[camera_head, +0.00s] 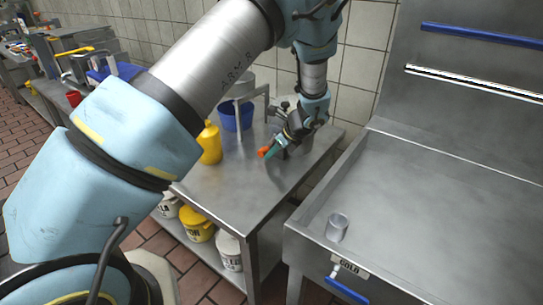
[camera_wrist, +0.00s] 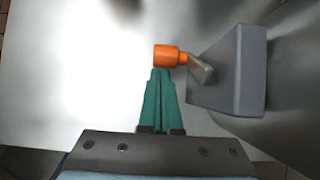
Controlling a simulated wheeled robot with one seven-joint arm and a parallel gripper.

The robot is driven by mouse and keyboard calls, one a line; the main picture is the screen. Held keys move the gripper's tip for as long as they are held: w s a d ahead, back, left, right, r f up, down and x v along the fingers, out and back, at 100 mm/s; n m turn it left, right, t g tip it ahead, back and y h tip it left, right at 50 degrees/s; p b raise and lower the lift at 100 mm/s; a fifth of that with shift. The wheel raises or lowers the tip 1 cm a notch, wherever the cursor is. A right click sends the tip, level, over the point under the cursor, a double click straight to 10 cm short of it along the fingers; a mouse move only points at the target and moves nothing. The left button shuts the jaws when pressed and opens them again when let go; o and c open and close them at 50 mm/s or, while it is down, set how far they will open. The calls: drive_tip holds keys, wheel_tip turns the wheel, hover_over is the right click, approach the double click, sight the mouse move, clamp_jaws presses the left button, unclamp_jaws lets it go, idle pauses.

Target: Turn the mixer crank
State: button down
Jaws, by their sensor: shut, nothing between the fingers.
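The crank has an orange knob (camera_wrist: 166,56) on a short grey arm (camera_wrist: 201,69), which joins a grey block-shaped housing (camera_wrist: 232,75) in the wrist view. The knob also shows in the head view (camera_head: 264,152), above the steel table. My gripper (camera_wrist: 160,72) has teal fingers that are shut and empty. Their tips meet the lower edge of the knob in the wrist view; I cannot tell whether they touch it. In the head view my gripper (camera_head: 272,152) hides part of the crank, and my wrist covers most of the housing.
The steel table (camera_head: 220,178) holds a yellow bottle (camera_head: 209,143) and a blue container (camera_head: 236,115) left of my gripper. A steel sink unit (camera_head: 430,220) with a small metal cup (camera_head: 337,227) stands at right. Tubs (camera_head: 197,226) sit on the lower shelf. The table's front is clear.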

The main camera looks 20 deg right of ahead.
drive_tip(key=shift+w+f+b, duration=0.1)
drive_tip(key=shift+f+b, duration=0.05)
drive_tip(key=shift+b, duration=0.35)
drive_tip(key=shift+w+a+f+t+y+b, duration=0.15)
drive_tip(key=shift+t+y+b, duration=0.15)
drive_tip(key=shift+t+b, duration=0.3)
drive_tip(key=shift+w+a+t+y+b, duration=0.15)
drive_tip(key=shift+t+y+b, duration=0.15)
drive_tip(key=shift+t+b, duration=0.25)
drive_tip(key=shift+w+t, duration=0.1)
drive_tip(key=shift+t, duration=0.15)
drive_tip(key=shift+w+a+r, duration=0.15)
drive_tip(key=shift+w+r, duration=0.15)
